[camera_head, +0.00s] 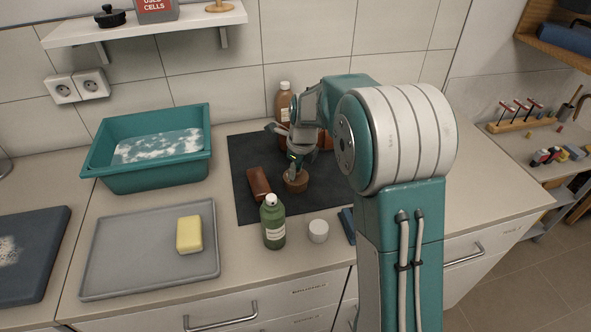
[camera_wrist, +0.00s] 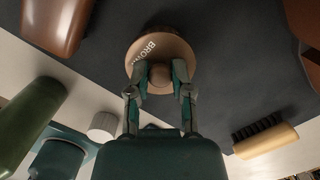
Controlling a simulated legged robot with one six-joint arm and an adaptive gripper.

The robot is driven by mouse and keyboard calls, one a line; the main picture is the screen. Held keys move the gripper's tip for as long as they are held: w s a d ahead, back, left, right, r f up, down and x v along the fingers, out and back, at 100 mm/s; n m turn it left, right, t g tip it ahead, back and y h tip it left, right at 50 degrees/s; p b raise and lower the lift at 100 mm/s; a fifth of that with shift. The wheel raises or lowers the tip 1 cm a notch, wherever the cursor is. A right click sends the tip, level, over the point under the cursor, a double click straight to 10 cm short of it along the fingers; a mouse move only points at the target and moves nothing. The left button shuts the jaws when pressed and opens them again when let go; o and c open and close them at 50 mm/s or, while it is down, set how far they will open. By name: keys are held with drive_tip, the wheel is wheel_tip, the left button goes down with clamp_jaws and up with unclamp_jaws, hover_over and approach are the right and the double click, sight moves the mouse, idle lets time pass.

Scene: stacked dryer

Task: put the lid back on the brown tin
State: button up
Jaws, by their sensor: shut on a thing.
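The brown tin (camera_head: 296,184) stands on the dark mat, below my gripper (camera_head: 294,163) in the head view. In the wrist view, a round tan-brown lid (camera_wrist: 144,48) with the letters "BRO" and a central knob (camera_wrist: 160,75) faces the camera. My gripper (camera_wrist: 160,82) is shut on the knob, one finger on each side. The lid covers the tin's top in this view, and a darker rim shows behind it. I cannot tell whether the lid rests fully on the tin or is slightly above it.
A brown object (camera_head: 258,184) lies left of the tin. A green bottle (camera_head: 272,222) and a white cap (camera_head: 318,231) stand in front. A brown bottle (camera_head: 284,98) is behind. A brush (camera_wrist: 265,138) lies at the mat's edge. Bare dark mat (camera_wrist: 235,70) shows right of the lid.

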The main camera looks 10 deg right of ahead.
idle(0.4)
drive_tip(key=o, duration=0.9)
drive_tip(key=shift+c, duration=0.2)
drive_tip(key=o, duration=0.4)
drive_tip(key=shift+o, duration=0.2)
drive_tip(key=shift+r, duration=3.5)
